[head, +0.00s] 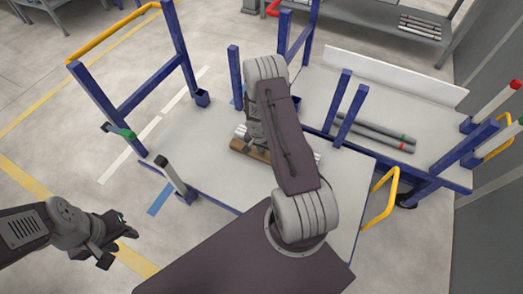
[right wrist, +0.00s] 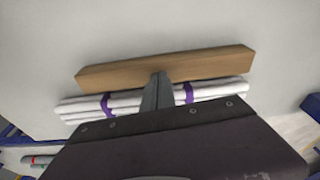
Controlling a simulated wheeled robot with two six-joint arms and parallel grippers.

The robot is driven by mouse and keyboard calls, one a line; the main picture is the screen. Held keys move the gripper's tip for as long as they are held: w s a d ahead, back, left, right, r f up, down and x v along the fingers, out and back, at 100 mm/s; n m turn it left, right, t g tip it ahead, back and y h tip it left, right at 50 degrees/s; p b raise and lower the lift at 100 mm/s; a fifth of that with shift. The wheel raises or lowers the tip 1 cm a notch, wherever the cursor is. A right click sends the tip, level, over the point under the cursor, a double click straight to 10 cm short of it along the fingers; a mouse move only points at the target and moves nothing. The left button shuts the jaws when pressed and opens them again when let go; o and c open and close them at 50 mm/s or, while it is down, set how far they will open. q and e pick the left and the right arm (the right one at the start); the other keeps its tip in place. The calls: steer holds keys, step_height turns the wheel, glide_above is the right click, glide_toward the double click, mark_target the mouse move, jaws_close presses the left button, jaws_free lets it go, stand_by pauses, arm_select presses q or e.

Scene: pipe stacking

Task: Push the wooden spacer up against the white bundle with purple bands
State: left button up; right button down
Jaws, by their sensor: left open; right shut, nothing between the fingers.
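The wooden spacer (right wrist: 205,63) is a long brown block lying on the pale table top. The white bundle with purple bands (right wrist: 125,103) lies alongside it, nearly parallel, with little or no gap showing; I cannot tell if they touch along their length. My right gripper (right wrist: 160,76) is shut and empty, its tip at the middle of the spacer's bundle-side edge, crossing over the bundle. In the head view my right arm hides most of the spacer (head: 240,147) and bundle (head: 240,131). My left gripper (head: 115,241) is open and empty, off the table at the left.
Two grey pipes (head: 375,132) with green and red bands lie on the right part of the table, beside blue upright posts (head: 351,115). More blue posts (head: 235,78) stand at the table edges. The table surface left of the spacer is clear.

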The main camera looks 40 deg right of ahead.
mark_target(261, 157)
step_height(261, 157, up, 9)
steer(key=a+p, duration=0.1)
steer(key=p, duration=0.2)
steer(key=shift+s+a, duration=0.2)
steer(key=shift+s, duration=0.15)
